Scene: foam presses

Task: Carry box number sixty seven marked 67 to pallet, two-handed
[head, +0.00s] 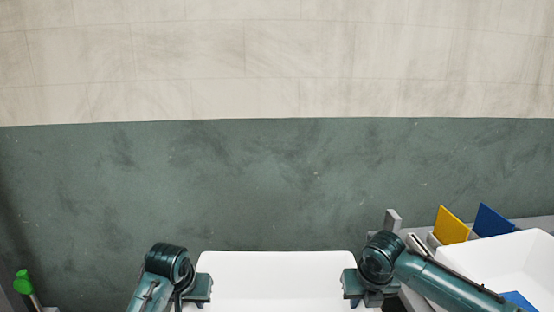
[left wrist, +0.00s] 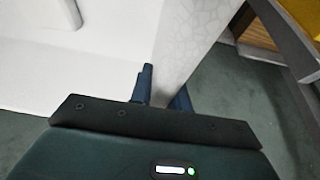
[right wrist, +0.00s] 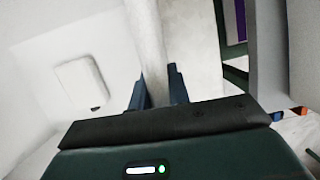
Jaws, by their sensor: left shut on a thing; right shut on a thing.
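A white open box (head: 276,268) is at the bottom of the head view, cut off by the lower edge. My left gripper (head: 207,288) is shut on its left wall, and my right gripper (head: 352,286) is shut on its right wall. In the left wrist view the pale wall (left wrist: 186,45) passes between the two fingers (left wrist: 165,90). In the right wrist view the wall (right wrist: 146,35) also runs between the fingers (right wrist: 156,92). A pale rounded block (right wrist: 82,83) shows on the box's inner side. No number 67 is readable, and no pallet can be made out.
Another white box (head: 500,262) stands close on the right, with a yellow panel (head: 451,226) and a blue panel (head: 494,221) behind it. A green-topped post (head: 23,283) is at the far left. The green surface (head: 250,185) ahead is clear, with a pale paneled surface (head: 270,60) beyond.

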